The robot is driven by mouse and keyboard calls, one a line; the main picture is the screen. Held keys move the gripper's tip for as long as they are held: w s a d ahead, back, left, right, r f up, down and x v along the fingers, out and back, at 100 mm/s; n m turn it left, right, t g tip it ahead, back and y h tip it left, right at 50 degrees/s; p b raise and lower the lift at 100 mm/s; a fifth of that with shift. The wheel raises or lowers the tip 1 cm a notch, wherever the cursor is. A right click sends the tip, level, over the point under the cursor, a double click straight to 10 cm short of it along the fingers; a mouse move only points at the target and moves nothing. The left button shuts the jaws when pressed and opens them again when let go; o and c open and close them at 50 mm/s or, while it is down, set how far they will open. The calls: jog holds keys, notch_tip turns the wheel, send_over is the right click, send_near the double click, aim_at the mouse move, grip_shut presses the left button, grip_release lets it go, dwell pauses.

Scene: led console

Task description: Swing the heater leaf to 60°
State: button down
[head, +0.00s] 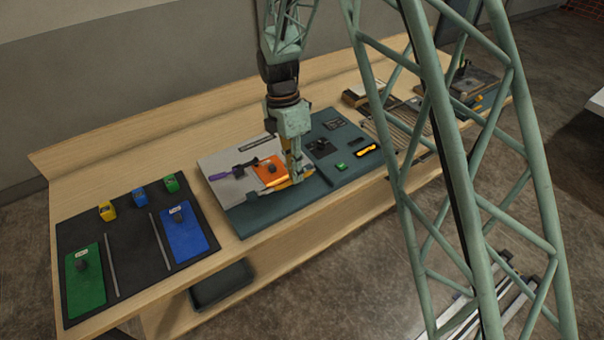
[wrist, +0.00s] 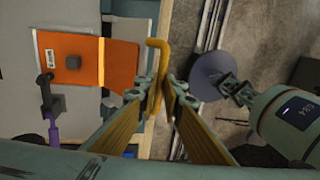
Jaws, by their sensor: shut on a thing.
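An orange plate (head: 268,172) with a dark square knob lies on the pale left part of the console. It also shows in the wrist view (wrist: 121,64), with a lighter strip across it; I take it for the heater leaf. Its angle is hard to judge. My gripper (head: 296,180) is low over the console's front, just right of the plate. In the wrist view my gripper (wrist: 165,84) is shut on a bent yellow rod (wrist: 158,52), whose hooked end sticks out past the fingertips. The rod appears apart from the plate.
The console's dark right part holds a green block (head: 341,167) and a yellow-orange handle (head: 366,150). A black mat (head: 135,240) with green and blue plates lies left. Bare bench (head: 110,165) shows behind.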

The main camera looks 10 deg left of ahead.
jog(key=shift+w+a+r, duration=0.85)
jog(key=shift+w+a, duration=0.1)
jog(key=shift+w, duration=0.15)
jog(key=c, duration=2.7)
grip_release()
jog(key=shift+w+a+f, duration=0.15)
jog(key=shift+f, duration=0.1)
jog(key=shift+c, duration=0.2)
jog(key=shift+r, duration=0.2)
jog(key=shift+r, duration=0.3)
jog(key=v, duration=1.1)
jog(key=shift+r, duration=0.2)
jog(key=shift+r, duration=0.1)
